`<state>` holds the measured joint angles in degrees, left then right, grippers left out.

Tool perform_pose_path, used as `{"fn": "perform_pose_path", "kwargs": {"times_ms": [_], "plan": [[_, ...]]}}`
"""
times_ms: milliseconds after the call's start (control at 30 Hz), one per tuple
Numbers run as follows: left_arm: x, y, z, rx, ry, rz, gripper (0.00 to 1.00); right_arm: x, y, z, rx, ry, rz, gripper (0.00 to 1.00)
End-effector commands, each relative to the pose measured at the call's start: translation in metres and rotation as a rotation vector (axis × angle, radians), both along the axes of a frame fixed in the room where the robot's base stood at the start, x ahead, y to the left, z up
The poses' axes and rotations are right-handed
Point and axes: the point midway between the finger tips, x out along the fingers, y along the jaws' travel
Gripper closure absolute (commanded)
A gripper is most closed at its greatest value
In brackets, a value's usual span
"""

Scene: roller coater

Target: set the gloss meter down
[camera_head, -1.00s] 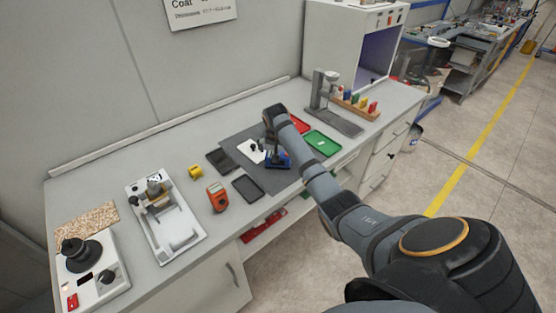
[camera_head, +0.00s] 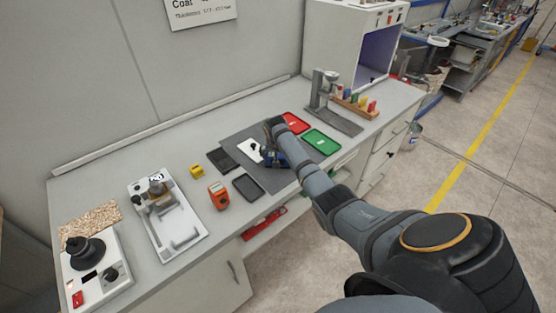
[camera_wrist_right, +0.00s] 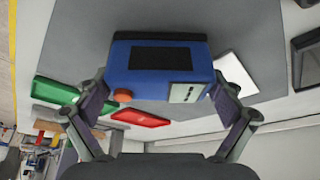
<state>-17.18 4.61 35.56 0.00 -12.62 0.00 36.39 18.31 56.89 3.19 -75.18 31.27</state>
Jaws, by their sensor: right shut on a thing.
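The gloss meter (camera_wrist_right: 150,88) is a blue box with a dark screen, an orange knob and a pale label panel. My right gripper (camera_wrist_right: 162,92) is shut on it, with one finger at each side. In the head view the blue meter (camera_head: 277,161) shows partly behind my right gripper (camera_head: 272,150), over the dark grey mat (camera_head: 238,145) on the bench. I cannot tell whether its underside touches the mat. A white card (camera_head: 249,149) lies just left of it. My left gripper is not in view.
A red tray (camera_head: 296,123) and a green tray (camera_head: 321,142) lie right of the mat. A black-framed panel (camera_head: 248,187), an orange meter (camera_head: 218,195) and a yellow block (camera_head: 197,171) are to the left. A stand (camera_head: 322,95) is at the back right.

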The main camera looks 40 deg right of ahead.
Motion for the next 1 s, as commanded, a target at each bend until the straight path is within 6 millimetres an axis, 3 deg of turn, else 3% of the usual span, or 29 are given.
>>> {"fn": "perform_pose_path", "kwargs": {"times_ms": [100,367,533,633,800,1000], "plan": [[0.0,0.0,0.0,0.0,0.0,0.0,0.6,0.001,0.0,0.001,-0.001,-0.002,0.0,0.58],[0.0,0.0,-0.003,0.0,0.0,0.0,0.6,0.001,0.0,0.005,-0.001,-0.003,-0.001,0.58],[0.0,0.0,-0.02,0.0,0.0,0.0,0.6,0.002,-0.001,0.029,-0.003,-0.008,0.0,0.58],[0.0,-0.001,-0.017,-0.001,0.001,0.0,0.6,-0.014,0.009,0.051,-0.004,-0.006,0.003,0.58],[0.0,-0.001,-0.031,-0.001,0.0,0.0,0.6,-0.046,0.03,0.092,-0.004,-0.006,0.003,0.58],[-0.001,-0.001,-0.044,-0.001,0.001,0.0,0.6,-0.088,0.059,0.112,-0.001,-0.003,0.003,0.58]]}}
